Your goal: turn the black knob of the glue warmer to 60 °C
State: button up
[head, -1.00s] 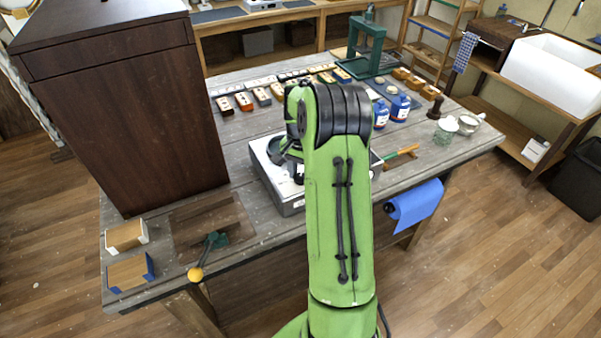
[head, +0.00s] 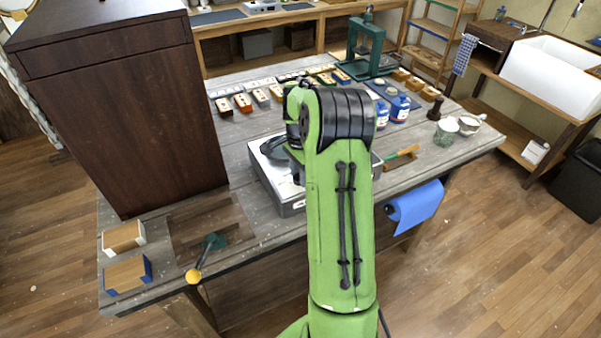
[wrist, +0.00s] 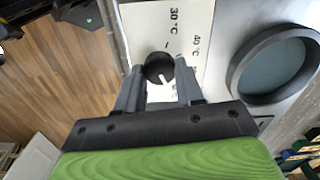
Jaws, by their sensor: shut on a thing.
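The glue warmer is a steel box (head: 291,207) on the bench, partly hidden behind my arm in the head view. In the wrist view its white dial plate (wrist: 148,25) shows the printed marks 30 °C and 40 °C; other marks are hidden or out of view. The black knob (wrist: 157,66) sits between my fingertips, with a short white pointer line towards the lower right of the picture. My gripper (wrist: 158,78) is shut on the knob. The round dark-rimmed pot opening (wrist: 243,76) is to the right. In the head view my gripper is hidden by my arm.
A tall dark wooden cabinet (head: 120,110) stands on the bench at left. Blue bottles (head: 400,108), an orange-and-green tool (head: 401,153) and cups (head: 446,131) are to the right. A blue roll (head: 415,206) hangs at the bench's front edge.

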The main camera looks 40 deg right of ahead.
dwell(0.3)
jog(key=o, duration=1.1)
jog(key=shift+c, duration=0.2)
notch_tip(320, 180, up, 16)
jog(key=p, duration=0.2)
jog(key=shift+p, duration=0.35)
jog(key=shift+f, duration=0.1)
